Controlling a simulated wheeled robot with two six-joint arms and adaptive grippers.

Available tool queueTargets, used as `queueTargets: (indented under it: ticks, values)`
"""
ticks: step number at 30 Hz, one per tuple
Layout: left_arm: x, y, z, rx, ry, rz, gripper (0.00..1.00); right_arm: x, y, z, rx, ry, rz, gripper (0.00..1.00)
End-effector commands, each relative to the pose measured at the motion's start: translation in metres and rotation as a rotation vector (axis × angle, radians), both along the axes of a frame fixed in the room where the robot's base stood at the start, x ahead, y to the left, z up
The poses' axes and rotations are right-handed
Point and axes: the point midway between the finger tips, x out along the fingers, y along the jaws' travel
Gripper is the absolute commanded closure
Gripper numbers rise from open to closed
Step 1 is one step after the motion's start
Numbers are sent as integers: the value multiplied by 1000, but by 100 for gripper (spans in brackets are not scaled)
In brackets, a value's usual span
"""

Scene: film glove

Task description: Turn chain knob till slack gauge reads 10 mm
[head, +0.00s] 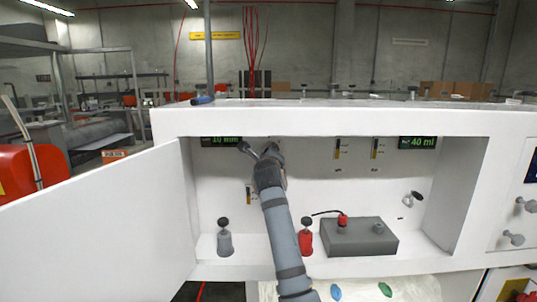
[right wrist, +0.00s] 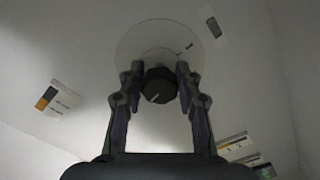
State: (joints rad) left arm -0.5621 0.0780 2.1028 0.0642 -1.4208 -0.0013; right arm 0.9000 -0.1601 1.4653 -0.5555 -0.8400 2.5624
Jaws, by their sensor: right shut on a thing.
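The chain knob (right wrist: 160,86) is a black round knob with a white pointer line, in front of a pale round dial plate (right wrist: 158,42) on the white wall. In the right wrist view my right gripper (right wrist: 160,80) has one finger on each side of the knob and is shut on it. The pointer line slants to the lower left in that view. In the head view my right gripper (head: 258,150) reaches the back wall at upper left and largely hides the knob. The slack gauge (head: 221,141), a dark display with green figures, reads 10 mm. My left gripper is not in view.
The open cabinet door (head: 110,220) stands at left. Inside stand a grey knobbed post (head: 224,240), a red one (head: 305,240) and a grey box (head: 350,240) with a red plug (head: 343,220). Another display (head: 418,142) reads 40 ml. The cabinet's right side is free of arms.

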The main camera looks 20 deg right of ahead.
Motion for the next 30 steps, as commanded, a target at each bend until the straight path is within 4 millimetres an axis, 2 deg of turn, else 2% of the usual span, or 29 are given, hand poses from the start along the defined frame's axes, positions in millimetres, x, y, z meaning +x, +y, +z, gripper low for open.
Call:
queueTargets:
  ticks: [1, 6, 16, 24, 30]
  values:
    - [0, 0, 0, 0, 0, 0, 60, 0, 0, -1, 1, 2, 1, 64]
    - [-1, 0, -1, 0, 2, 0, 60, 0, 0, -1, 0, 1, 0, 42]
    - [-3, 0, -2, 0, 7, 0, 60, -4, 2, 0, 0, 0, 1, 42]
    - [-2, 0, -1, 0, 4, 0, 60, -49, 15, -1, 4, 0, 2, 42]
    - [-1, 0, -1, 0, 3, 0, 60, -70, 21, -1, 1, 0, 1, 42]
